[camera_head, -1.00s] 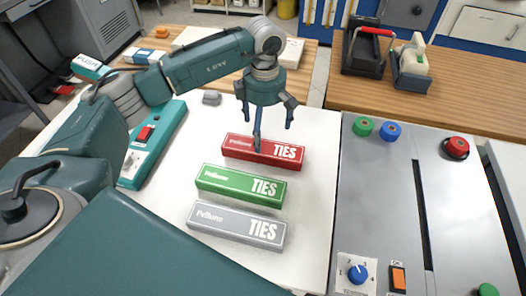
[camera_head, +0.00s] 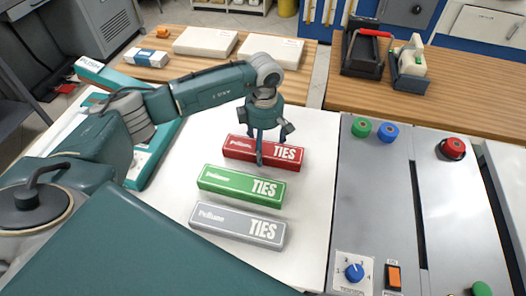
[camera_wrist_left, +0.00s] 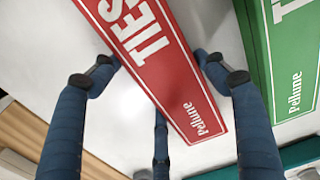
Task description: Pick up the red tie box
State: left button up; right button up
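The red tie box (camera_head: 266,148), with white "TIES" lettering, lies on the white tabletop, farthest back of three boxes in the head view. My left gripper (camera_head: 266,146) is above it, pointing down, with one finger in front of the box. In the left wrist view, the red tie box (camera_wrist_left: 160,60) runs between the spread fingers of my left gripper (camera_wrist_left: 160,72), with white table showing on both sides. The fingers are open and appear apart from the box. The far finger in the head view is partly hidden. My right gripper is not in view.
A green tie box (camera_head: 240,185) lies close in front of the red one, and a grey tie box (camera_head: 237,225) in front of that. A grey control panel (camera_head: 375,200) borders the table at the right. A teal device at the left is partly behind my arm.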

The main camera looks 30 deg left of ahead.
pick_arm(q)
jog(key=c, duration=0.5)
jog(key=shift+r, duration=0.15)
